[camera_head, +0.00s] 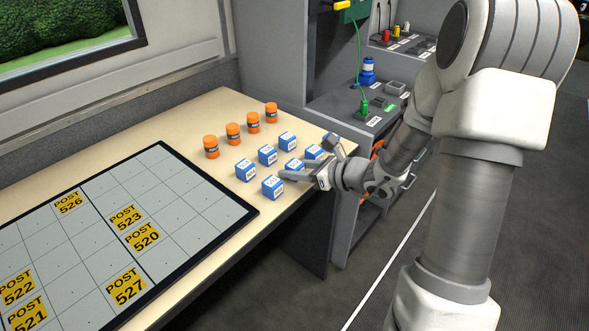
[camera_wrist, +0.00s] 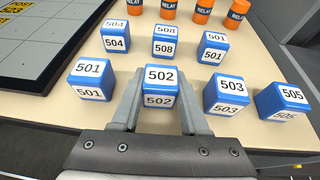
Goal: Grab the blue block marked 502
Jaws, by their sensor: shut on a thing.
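The blue block marked 502 (camera_wrist: 160,86) has white labels on its top and front. It sits between the two fingers of my gripper (camera_wrist: 160,112) in the wrist view, with a finger against each side. My gripper is shut on it at table height. In the head view my gripper (camera_head: 305,175) reaches in from the right over the table edge, and the fingers and arm partly cover the blocks there. Which block there is 502 is hard to read.
Blue blocks 501 (camera_wrist: 90,80) and 503 (camera_wrist: 230,95) flank it closely, with 505 (camera_wrist: 283,101) further right. Blocks 504 (camera_wrist: 116,37), 508 (camera_wrist: 166,41) and another 501 (camera_wrist: 212,47) stand behind. Orange relay cylinders (camera_head: 233,133) and a grid board (camera_head: 190,215) share the table.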

